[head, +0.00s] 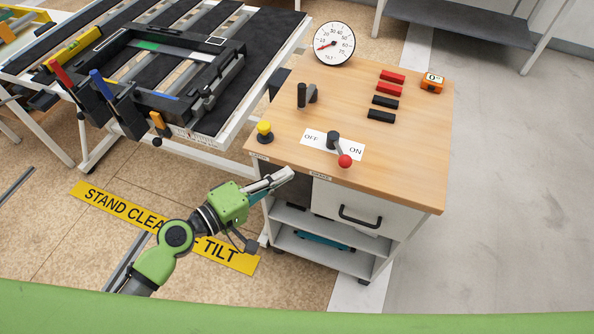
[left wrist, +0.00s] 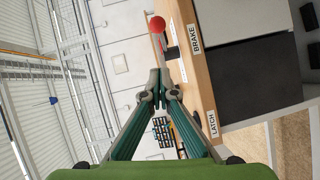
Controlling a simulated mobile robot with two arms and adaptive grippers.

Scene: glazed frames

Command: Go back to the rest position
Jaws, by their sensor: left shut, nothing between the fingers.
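My left gripper (head: 288,174) is shut and empty. In the head view it is by the front edge of the wooden-topped cabinet (head: 420,165), below the lever. In the left wrist view its fingertips (left wrist: 160,76) meet, with the lever's red knob (left wrist: 157,24) beyond them and apart. The lever's red knob (head: 345,161) points toward the front edge, on the ON side of the OFF/ON plate (head: 318,139). My right gripper is in neither view.
A yellow knob (head: 264,127), a black handle (head: 302,95), red blocks (head: 388,89), black blocks (head: 381,116) and a dial (head: 334,43) are on the cabinet. Its drawer handle (head: 359,217) juts forward. A framed tilt table (head: 255,75) stands left. Floor at right is clear.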

